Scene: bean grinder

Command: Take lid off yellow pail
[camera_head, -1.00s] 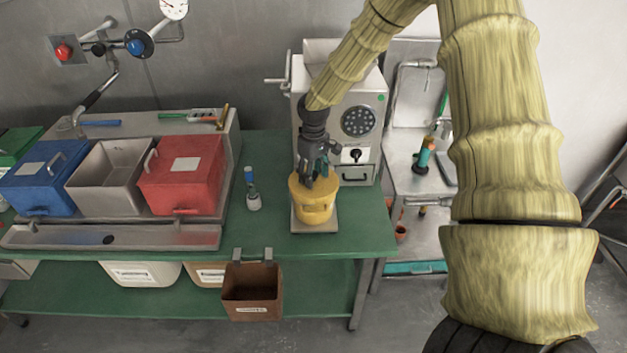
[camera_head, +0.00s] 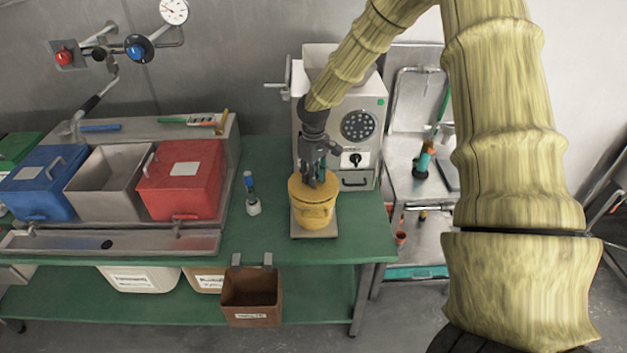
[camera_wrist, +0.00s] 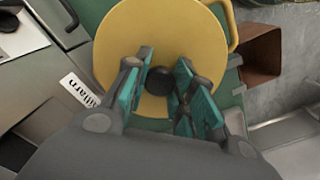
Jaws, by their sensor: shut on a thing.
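The yellow pail (camera_head: 314,218) stands on a small pale platform (camera_head: 301,233) on the green bench, in front of the grinder. Its round yellow lid (camera_wrist: 150,38) sits on top and has a dark knob (camera_wrist: 160,80) in the middle. My gripper (camera_head: 315,180) comes down from above onto the lid. In the wrist view the teal finger pads of my gripper (camera_wrist: 160,88) stand on both sides of the knob, shut on it. A pail handle (camera_wrist: 230,25) shows at the upper right of the wrist view. The lid appears seated on the pail; any gap is too small to tell.
The grinder (camera_head: 340,130) stands close behind the pail. A small bottle (camera_head: 252,195) stands to its left. Further left are a red bin (camera_head: 181,180), a grey bin (camera_head: 104,178) and a blue bin (camera_head: 42,182). An open brown box (camera_head: 251,297) hangs at the bench front.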

